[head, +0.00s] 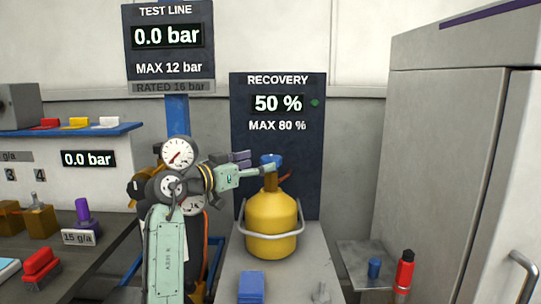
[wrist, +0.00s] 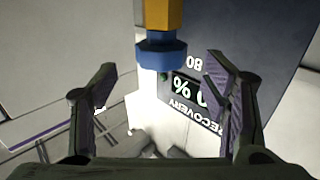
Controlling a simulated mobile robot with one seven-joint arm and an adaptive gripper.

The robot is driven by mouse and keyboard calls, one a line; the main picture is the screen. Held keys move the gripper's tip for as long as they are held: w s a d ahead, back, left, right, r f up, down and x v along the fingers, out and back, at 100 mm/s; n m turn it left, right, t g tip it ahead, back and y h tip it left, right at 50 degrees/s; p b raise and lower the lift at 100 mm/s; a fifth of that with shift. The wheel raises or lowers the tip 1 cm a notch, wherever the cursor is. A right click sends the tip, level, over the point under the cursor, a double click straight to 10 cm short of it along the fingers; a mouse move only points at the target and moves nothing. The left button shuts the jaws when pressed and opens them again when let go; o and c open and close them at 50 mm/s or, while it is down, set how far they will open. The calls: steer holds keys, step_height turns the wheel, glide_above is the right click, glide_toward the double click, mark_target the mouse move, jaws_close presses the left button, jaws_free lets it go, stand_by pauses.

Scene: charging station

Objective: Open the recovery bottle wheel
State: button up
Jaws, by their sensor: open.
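The recovery bottle (head: 271,228) is a yellow cylinder with a pale carrying frame. A blue wheel (head: 271,158) sits on its top, partly hidden by my gripper. My gripper (head: 256,163) is open at the height of the wheel. In the wrist view, which looks turned over, the blue wheel (wrist: 161,54) shows under a yellow-orange stem. It lies between the directions of the two spread fingers of my gripper (wrist: 160,68), with room on both sides. I see no finger touching it, and its depth relative to the fingertips is hard to tell.
A dark recovery panel (head: 278,102) reading 50 % stands behind the bottle. A blue block (head: 252,287) lies on the bench in front. A red bottle (head: 404,270) and a blue cylinder (head: 374,268) stand at right, by a large grey cabinet (head: 440,160). Gauges (head: 180,153) are near my arm.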

mark_target(263, 161)
steer(key=p+x, duration=0.1)
steer(key=x, duration=0.5)
steer(key=shift+c, duration=0.3)
steer(key=c, duration=1.1)
